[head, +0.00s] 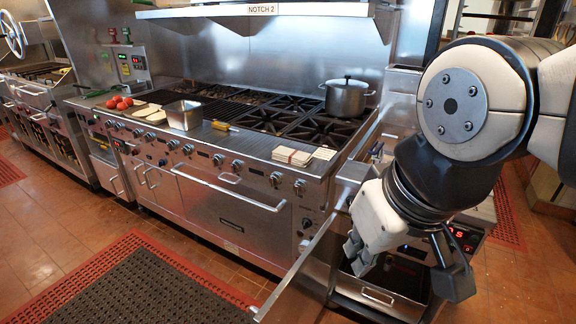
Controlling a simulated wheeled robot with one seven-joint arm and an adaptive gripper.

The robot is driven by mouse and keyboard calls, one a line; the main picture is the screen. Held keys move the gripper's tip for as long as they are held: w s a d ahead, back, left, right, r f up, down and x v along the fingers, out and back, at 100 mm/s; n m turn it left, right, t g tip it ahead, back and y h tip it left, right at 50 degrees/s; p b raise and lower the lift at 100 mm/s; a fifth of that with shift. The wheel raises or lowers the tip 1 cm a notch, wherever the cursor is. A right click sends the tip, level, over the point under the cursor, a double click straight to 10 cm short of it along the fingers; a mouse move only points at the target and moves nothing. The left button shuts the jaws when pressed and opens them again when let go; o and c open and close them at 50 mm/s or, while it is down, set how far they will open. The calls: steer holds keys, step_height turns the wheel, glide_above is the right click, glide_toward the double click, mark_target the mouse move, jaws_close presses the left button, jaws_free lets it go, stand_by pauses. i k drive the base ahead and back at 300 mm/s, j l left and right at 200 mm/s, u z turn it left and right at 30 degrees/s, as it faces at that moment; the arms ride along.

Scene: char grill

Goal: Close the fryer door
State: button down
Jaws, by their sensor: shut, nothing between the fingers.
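The fryer (478,216) stands at the right end of the range, partly hidden behind my arm, with a red lit display on its front. A thin metal panel (296,266), seen nearly edge-on, stands out from the fryer's left side toward the front; it looks like the fryer door, swung open. The dark fryer interior shows below and right of my gripper. My gripper (357,258) points down in front of the fryer opening, to the right of the door. Its fingers are together with nothing visible between them. I cannot tell whether it touches anything.
The range (230,205) fills the middle, with a pot (346,97), a metal pan (183,115), tomatoes (123,102) and bread slices (291,156) on top. A dark floor mat (140,285) lies at front left. The tiled floor between mat and range is clear.

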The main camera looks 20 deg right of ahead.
mark_target(300, 298)
steer(key=z, duration=1.15)
steer(key=i+j+u, duration=0.1)
steer(key=j+u, duration=0.15)
steer(key=j, duration=0.25)
